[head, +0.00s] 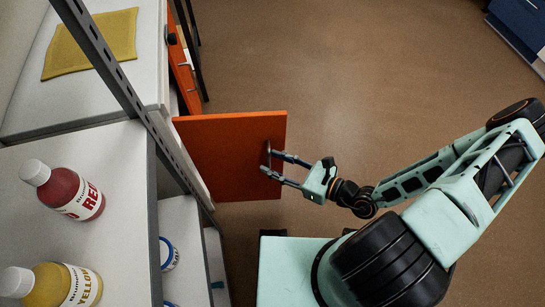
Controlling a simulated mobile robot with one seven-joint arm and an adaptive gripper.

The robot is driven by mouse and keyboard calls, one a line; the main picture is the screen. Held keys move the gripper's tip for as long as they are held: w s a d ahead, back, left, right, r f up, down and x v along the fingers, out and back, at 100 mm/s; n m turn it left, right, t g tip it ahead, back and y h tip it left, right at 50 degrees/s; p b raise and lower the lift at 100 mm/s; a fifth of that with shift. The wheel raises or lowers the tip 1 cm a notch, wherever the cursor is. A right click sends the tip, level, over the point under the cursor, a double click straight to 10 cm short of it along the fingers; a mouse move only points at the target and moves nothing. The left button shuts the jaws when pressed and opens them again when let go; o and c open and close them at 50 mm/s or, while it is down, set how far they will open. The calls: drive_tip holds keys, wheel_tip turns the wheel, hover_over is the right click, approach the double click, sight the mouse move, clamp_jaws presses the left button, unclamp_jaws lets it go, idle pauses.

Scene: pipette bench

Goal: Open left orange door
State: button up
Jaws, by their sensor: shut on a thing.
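The orange door (222,155) stands swung out from the cabinet into the room, with its face toward the right and front. A dark metal handle (268,153) is on the door near its outer edge. My gripper (268,164) reaches in from the right, and its two fingers are closed around the handle. The fingers partly cover the handle. Behind the door's hinge side, the cabinet's opening shows a pale inner shelf (178,225).
A red bottle (75,195) and a yellow bottle (62,285) are on the grey upper surface at left. A yellow cloth (95,45) lies further back. A white container with a blue rim (168,253) is inside the cabinet. The brown floor (370,70) beyond the door is clear.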

drive_tip(key=s+d, duration=0.2)
drive_tip(key=s, duration=0.7)
drive_tip(key=shift+s+d+p, duration=0.2)
drive_tip(key=shift+d+p, duration=0.1)
idle(0.3)
drive_tip(key=shift+s+f, duration=0.1)
drive_tip(key=shift+f, duration=0.1)
idle(0.5)
